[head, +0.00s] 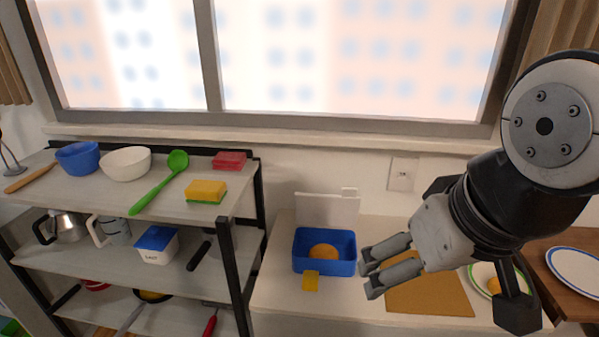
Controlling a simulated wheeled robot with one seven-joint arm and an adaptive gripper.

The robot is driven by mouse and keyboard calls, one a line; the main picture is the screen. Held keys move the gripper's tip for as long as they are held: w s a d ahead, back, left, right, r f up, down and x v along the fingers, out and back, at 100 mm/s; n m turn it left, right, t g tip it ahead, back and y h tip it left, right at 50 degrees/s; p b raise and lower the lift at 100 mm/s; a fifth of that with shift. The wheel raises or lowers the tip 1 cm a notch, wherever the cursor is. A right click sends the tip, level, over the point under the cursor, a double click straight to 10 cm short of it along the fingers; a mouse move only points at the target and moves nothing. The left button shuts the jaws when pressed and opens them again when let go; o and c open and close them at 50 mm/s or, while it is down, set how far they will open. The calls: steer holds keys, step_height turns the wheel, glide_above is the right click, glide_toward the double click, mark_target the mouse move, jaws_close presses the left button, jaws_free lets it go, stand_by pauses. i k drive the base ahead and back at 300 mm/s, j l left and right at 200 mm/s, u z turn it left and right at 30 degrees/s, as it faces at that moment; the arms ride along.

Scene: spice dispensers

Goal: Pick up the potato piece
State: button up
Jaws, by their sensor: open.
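A small yellow block (311,281), which looks like the potato piece, is at the front wall of a blue container. I cannot tell whether it touches the wall. The blue container (340,267) is open and has a rounded orange-yellow thing (323,251) in it. My gripper (367,272) is open and empty. Its fingers point left, just right of the blue container and apart from the yellow block in the picture.
A tan board (430,298) lies below my gripper. A plate (481,273) with a yellow-orange item is partly hidden by my arm. A shelf (185,207) with bowls, a green spoon and a sponge stands left. The counter (275,290) is bare left of the container.

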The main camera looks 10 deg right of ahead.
mark_target(493, 286)
steer(key=z, duration=1.15)
